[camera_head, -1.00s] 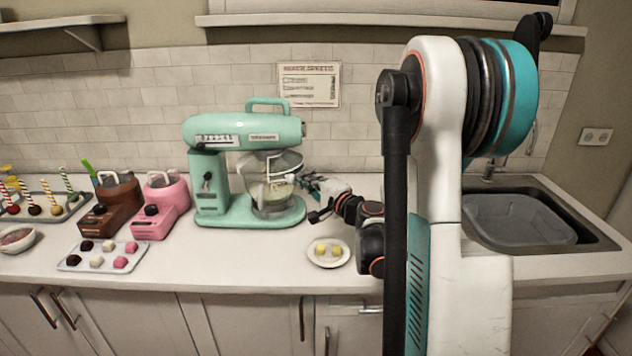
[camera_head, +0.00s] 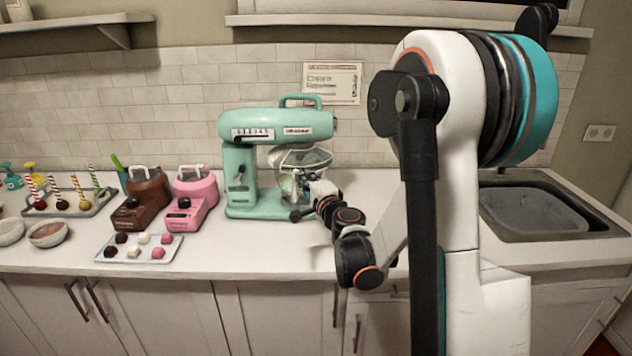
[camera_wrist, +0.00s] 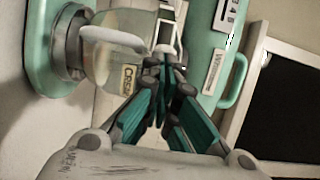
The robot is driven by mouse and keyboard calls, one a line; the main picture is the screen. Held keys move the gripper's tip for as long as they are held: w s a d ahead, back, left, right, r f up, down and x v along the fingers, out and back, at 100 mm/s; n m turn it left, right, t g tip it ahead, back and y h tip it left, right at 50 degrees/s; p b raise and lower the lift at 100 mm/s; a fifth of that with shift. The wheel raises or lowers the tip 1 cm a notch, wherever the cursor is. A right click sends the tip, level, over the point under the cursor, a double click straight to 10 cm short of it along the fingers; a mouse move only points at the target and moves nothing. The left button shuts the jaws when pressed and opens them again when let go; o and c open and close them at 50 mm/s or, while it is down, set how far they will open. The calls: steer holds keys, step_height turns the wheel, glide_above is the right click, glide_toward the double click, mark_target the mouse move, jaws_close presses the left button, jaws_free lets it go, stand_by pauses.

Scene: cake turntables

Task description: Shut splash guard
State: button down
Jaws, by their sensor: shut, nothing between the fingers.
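The mint-green stand mixer (camera_head: 262,205) stands on the counter against the tiled wall. Its clear splash guard (camera_head: 305,157) sits tilted under the mixer head, above the glass bowl (camera_head: 289,188). My gripper (camera_head: 311,190) is at the bowl's right front side, close to the guard; whether it touches is unclear. In the wrist view, my gripper's fingers (camera_wrist: 165,75) are together and empty, pointing between the labelled bowl (camera_wrist: 108,65) and the mixer head (camera_wrist: 208,50). The guard is hard to make out there behind the fingertips.
Left of the mixer are a pink machine (camera_head: 193,192), a brown machine (camera_head: 146,196) and a tray of small sweets (camera_head: 170,252). A sink (camera_head: 535,212) lies right, behind my arm. A sign (camera_head: 332,83) hangs on the wall.

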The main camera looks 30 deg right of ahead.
steer(key=w+a, duration=0.4)
steer(key=a, duration=0.2)
steer(key=shift+w, duration=0.2)
stand_by(0.6)
